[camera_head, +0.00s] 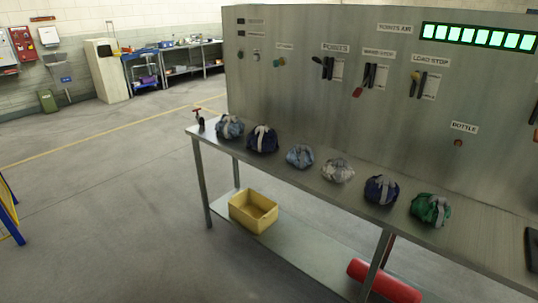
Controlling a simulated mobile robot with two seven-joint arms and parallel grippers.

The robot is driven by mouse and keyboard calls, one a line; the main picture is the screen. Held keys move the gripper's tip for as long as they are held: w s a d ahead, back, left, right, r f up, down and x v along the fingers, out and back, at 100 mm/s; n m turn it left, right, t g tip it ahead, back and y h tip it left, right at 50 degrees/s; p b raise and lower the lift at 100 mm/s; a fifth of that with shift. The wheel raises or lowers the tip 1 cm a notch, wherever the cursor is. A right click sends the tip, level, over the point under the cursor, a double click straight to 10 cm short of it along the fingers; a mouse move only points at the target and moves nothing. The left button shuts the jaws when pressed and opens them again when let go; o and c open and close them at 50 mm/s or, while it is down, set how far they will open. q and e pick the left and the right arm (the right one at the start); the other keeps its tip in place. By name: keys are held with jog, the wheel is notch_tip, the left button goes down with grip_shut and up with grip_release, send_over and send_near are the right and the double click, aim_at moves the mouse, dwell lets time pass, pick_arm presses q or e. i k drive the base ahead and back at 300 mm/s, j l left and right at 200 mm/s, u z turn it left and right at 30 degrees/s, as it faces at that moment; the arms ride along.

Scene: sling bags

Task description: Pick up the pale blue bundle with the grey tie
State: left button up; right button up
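Several tied bundles lie in a row on a metal table (328,205). The third from the left is a small pale blue bundle (299,157) with a greyish tie on top. The leftmost bundle (229,127) is a larger, duller blue with a light tie, so the two look somewhat alike. The pale blue one sits between a dark navy bundle (262,139) on its left and a whitish grey bundle (337,171) on its right, with small gaps. Neither of my grippers shows in the head view.
Further right are another navy bundle (381,190) and a green bundle (430,208). A red-handled clamp (198,120) stands at the left table end. A control panel (340,90) rises behind. A yellow bin (253,211) and red cylinder (384,282) are below.

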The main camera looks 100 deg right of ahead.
aim_at(301, 156)
jog(key=z, duration=3.6)
jog(key=i+j+z, duration=0.2)
jog(key=i+j, duration=0.55)
jog(key=i+j+z, duration=0.2)
jog(key=i+j, duration=0.5)
jog(key=j, duration=0.15)
